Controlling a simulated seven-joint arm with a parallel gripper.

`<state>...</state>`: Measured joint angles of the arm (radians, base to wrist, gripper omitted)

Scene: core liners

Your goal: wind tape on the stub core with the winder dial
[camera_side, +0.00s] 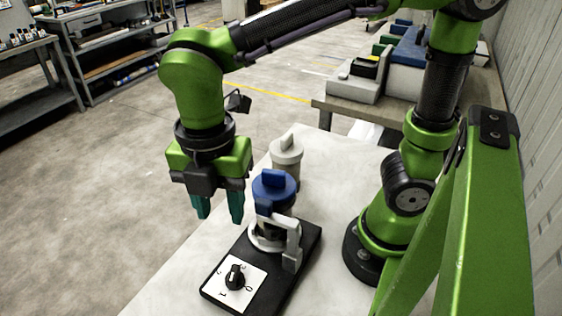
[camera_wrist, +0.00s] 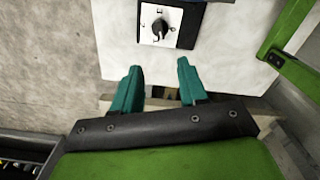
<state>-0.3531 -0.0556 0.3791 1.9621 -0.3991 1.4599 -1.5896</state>
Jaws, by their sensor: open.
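The winder is a black base (camera_side: 303,254) on the white table, with a white dial plate (camera_side: 254,281) and a black dial knob (camera_side: 235,277) at its near end. The knob also shows at the top of the wrist view (camera_wrist: 159,28). A blue-capped cylinder (camera_side: 274,187) stands at the far end of the base, beside a pale bracket (camera_side: 293,243). A grey-capped cylinder (camera_side: 286,151) stands behind it. I cannot tell which part is the stub core, nor see any tape. My gripper (camera_side: 220,216) points down, open and empty, left of the winder and above it, touching nothing.
The white tabletop (camera_side: 185,288) is clear left of the winder. A green post (camera_side: 480,220) stands at the right. A bench (camera_side: 330,107) with grey, green and blue blocks is behind, and shelves (camera_side: 110,50) are at the far left.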

